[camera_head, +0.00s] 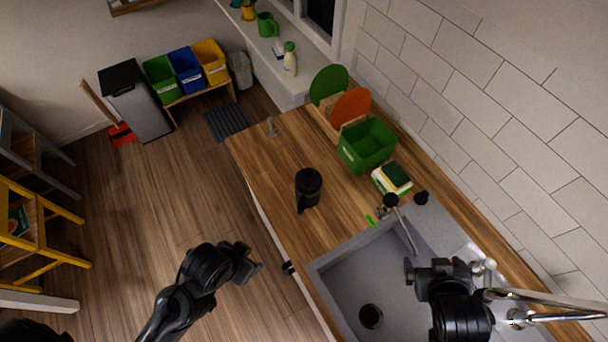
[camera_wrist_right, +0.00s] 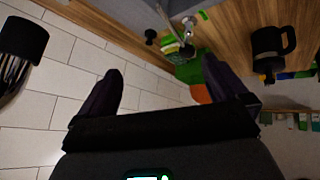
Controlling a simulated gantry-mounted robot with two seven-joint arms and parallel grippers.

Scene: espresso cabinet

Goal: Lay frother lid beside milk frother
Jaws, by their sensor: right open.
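The black milk frother (camera_head: 308,183) stands upright on the wooden counter, left of the sink, with its handle toward the front. It also shows in the right wrist view (camera_wrist_right: 268,44), at the upper right. Its top looks dark and covered, but I cannot clearly make out a separate lid. My right gripper (camera_head: 437,268) is above the sink, well to the right of the frother. In the right wrist view its fingers (camera_wrist_right: 165,85) are apart with nothing between them. My left gripper (camera_head: 246,264) is over the floor in front of the counter, apart from the frother; its jaw gap is unclear.
The grey sink (camera_head: 345,270) with a tap (camera_head: 403,225) lies right of the frother. A green bin (camera_head: 366,147) and a sponge box (camera_head: 391,180) stand behind it.

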